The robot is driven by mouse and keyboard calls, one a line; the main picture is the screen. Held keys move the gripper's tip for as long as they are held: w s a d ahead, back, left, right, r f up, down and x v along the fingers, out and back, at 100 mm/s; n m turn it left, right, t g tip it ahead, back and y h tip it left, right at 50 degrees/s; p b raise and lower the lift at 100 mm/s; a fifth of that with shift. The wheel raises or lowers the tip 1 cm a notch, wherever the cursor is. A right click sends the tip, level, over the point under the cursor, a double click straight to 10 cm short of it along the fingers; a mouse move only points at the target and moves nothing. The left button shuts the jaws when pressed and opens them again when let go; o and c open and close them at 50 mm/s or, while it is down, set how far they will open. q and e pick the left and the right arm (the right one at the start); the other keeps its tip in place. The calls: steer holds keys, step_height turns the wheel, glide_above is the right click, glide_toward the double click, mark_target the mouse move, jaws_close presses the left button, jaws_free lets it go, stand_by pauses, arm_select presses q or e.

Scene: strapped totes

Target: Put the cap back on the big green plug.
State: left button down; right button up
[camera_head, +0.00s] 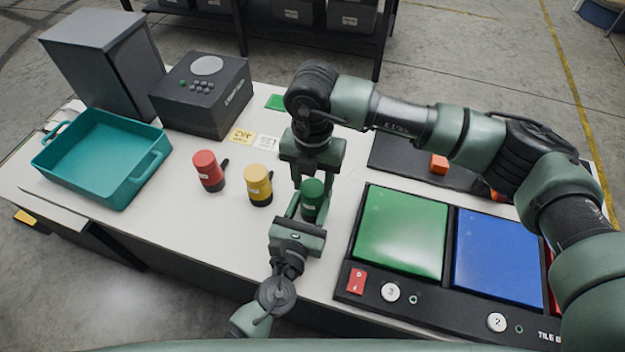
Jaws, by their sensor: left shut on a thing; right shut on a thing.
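I cannot tell whether cap and plug touch.
A yellow plug (258,186) and a red plug (208,171) stand to the left. Further left are a teal tote (150,180) and a dark box (205,100). A panel with green (402,232) and blue (498,255) tiles lies right. An orange cube (439,163) sits behind it.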

steer(key=m, duration=0.4)
steer(key=shift+m, duration=0.3)
steer(key=m, duration=0.4)
steer(key=shift+m, duration=0.3)
steer(key=m, duration=0.7)
steer(key=o, duration=1.3)
steer(key=shift+r, duration=2.25)
